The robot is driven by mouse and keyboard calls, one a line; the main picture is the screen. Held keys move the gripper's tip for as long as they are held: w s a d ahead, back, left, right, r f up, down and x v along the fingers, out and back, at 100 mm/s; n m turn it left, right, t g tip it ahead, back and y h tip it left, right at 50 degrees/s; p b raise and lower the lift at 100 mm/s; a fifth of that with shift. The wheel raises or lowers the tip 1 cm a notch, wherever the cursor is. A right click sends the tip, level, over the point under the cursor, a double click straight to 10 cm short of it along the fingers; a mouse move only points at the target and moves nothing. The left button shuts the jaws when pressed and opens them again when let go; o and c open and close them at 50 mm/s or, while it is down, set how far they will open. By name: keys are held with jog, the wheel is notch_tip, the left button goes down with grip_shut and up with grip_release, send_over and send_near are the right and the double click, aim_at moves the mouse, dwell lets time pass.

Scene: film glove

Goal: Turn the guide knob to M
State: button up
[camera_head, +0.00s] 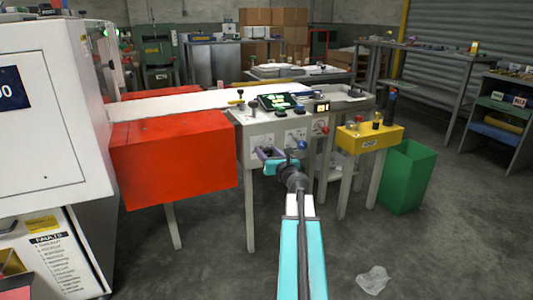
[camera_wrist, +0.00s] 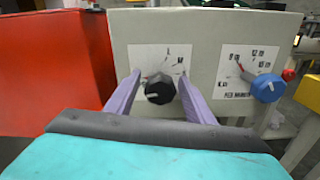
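In the wrist view a black knob (camera_wrist: 160,89) sits on a white dial plate (camera_wrist: 172,54) on the grey machine panel. An "L" is readable above the knob; the other marks are too small or hidden. A pale line shows on the knob's face, but I cannot tell which mark it points to. My gripper (camera_wrist: 160,76) is open, with one purple finger on each side of the knob and slight gaps visible.
A blue knob (camera_wrist: 268,88) on a second dial plate is close to the right. A red box (camera_head: 175,155) stands left of the panel. A yellow box (camera_head: 369,137) with buttons and a green bin (camera_head: 407,178) stand to the right. Clear plastic (camera_head: 374,279) lies on the floor.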

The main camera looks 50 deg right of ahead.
jog(key=c, duration=0.7)
jog(key=shift+a, duration=0.2)
jog(key=shift+c, duration=0.8)
jog(key=shift+d, duration=0.15)
